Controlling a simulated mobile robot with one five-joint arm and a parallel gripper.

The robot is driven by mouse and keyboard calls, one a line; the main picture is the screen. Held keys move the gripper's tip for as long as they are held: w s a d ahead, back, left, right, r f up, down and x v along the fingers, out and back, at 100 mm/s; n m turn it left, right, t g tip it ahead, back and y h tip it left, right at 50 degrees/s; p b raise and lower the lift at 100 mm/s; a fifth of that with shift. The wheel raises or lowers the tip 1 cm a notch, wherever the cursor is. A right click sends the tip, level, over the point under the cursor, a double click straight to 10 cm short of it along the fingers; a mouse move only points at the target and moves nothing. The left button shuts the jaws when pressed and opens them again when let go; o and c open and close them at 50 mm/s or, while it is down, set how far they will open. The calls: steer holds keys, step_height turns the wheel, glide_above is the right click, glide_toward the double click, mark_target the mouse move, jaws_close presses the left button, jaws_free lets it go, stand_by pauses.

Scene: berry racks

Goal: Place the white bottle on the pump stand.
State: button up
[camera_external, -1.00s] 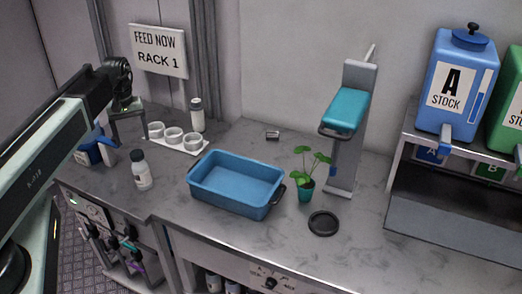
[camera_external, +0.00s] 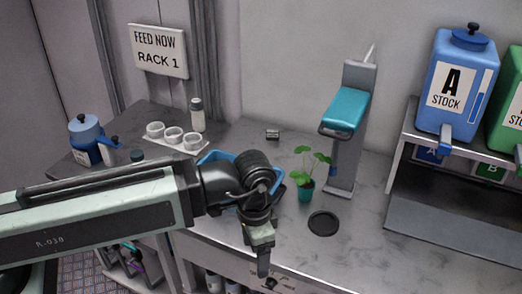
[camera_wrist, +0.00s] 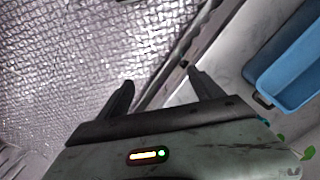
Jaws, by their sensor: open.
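One (camera_external: 197,117) stands upright at the back beside the cup tray. My gripper (camera_external: 263,262) points down at the bench's front edge, away from both bottles and the stand. In the wrist view my gripper (camera_wrist: 160,78) is open and empty, over the floor and bench edge.
A blue tub (camera_external: 213,156) is partly behind my arm; it also shows in the wrist view (camera_wrist: 292,70). A potted plant (camera_external: 306,190) and a black disc (camera_external: 323,223) sit before the stand. The right front bench is clear.

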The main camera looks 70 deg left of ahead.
steer(key=shift+o, duration=0.4)
steer(key=shift+d, duration=0.25)
steer(key=shift+a, duration=0.2)
